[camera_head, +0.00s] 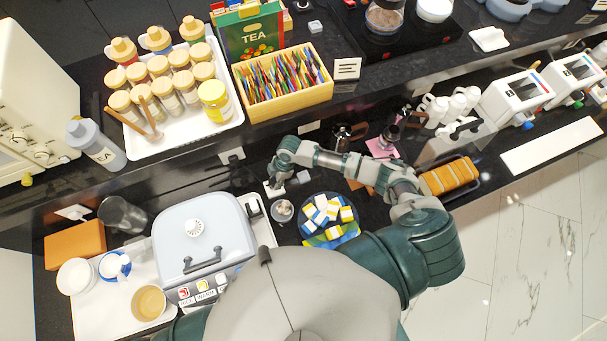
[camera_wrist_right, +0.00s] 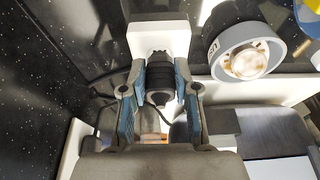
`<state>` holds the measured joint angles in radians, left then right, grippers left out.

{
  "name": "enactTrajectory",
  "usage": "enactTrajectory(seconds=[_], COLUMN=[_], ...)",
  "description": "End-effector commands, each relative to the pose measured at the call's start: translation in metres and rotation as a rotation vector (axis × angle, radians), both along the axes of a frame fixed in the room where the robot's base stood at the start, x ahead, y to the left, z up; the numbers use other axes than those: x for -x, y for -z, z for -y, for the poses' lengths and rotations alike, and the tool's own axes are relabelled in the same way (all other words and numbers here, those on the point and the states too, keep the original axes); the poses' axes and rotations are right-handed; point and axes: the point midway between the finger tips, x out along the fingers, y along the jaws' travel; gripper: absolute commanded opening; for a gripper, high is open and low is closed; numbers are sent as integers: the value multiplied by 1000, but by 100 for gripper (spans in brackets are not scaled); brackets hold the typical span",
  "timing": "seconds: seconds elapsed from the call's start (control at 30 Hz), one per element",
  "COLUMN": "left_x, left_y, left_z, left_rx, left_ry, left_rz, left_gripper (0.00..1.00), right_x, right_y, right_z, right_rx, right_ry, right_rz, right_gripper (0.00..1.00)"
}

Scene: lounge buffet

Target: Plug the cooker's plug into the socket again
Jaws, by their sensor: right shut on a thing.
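My right gripper (camera_head: 275,181) is at the back of the counter, right of the cooker (camera_head: 197,230), a light grey lidded box with a dark handle. In the right wrist view my right gripper (camera_wrist_right: 160,82) is shut on the black plug (camera_wrist_right: 160,92), with a finger on each side. A dark cord trails from the plug. The plug's front end meets or overlaps a white socket block (camera_wrist_right: 160,36) straight ahead; its prongs are hidden, so I cannot tell how deep it sits. The plug is too small to make out in the head view. My left gripper is out of view.
A small round cup (camera_head: 283,210) stands close to my right gripper, also in the right wrist view (camera_wrist_right: 246,52). A dark plate of yellow, white and blue cubes (camera_head: 328,214) is to its right. The shelf edge with the tea box (camera_head: 283,88) overhangs behind.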

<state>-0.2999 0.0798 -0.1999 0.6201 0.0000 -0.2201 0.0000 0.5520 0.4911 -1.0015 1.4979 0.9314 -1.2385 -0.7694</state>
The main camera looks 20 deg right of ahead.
Motion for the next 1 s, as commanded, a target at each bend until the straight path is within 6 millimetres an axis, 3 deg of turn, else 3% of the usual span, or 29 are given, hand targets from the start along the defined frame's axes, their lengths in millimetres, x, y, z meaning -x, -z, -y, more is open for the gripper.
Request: enactTrajectory(seconds=[0.8,0.83,0.93,1.0], left_x=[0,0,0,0], left_y=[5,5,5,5], left_z=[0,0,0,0], left_rx=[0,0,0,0], left_ry=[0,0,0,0], left_rz=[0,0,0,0], left_gripper=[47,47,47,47], right_x=[0,0,0,0], right_y=[11,12,11,10], right_z=[0,0,0,0], right_rx=[2,2,2,1], right_ry=[0,0,0,1], right_rz=[-2,-2,-2,-1], right_gripper=[0,32,57,59])
